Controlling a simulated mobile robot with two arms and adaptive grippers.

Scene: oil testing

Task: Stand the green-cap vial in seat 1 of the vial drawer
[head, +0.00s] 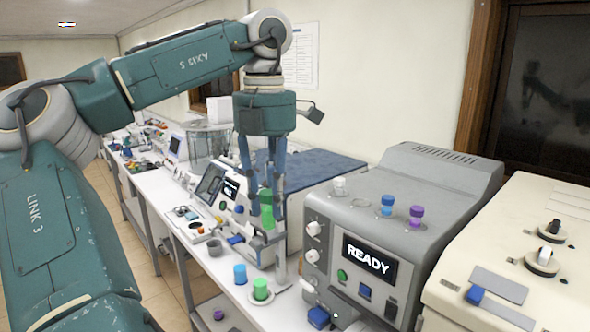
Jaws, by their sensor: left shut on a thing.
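My left gripper (264,180) points straight down over the bench, its fingers shut on a green-cap vial (266,212). The vial hangs upright between the fingertips, in front of a small grey instrument in the picture. Below it, another green-topped piece (260,289) stands on a pale round base on the bench, beside a blue cylinder (240,274). I cannot make out the vial drawer or its seat 1 for certain. My right gripper is not in view.
A grey machine (345,215) reading READY stands to the right, with white, blue and purple capped pieces on top. A cream machine (525,230) is farther right. The white bench (208,262) runs back leftward, with small instruments and clutter. A purple piece (219,314) sits low down.

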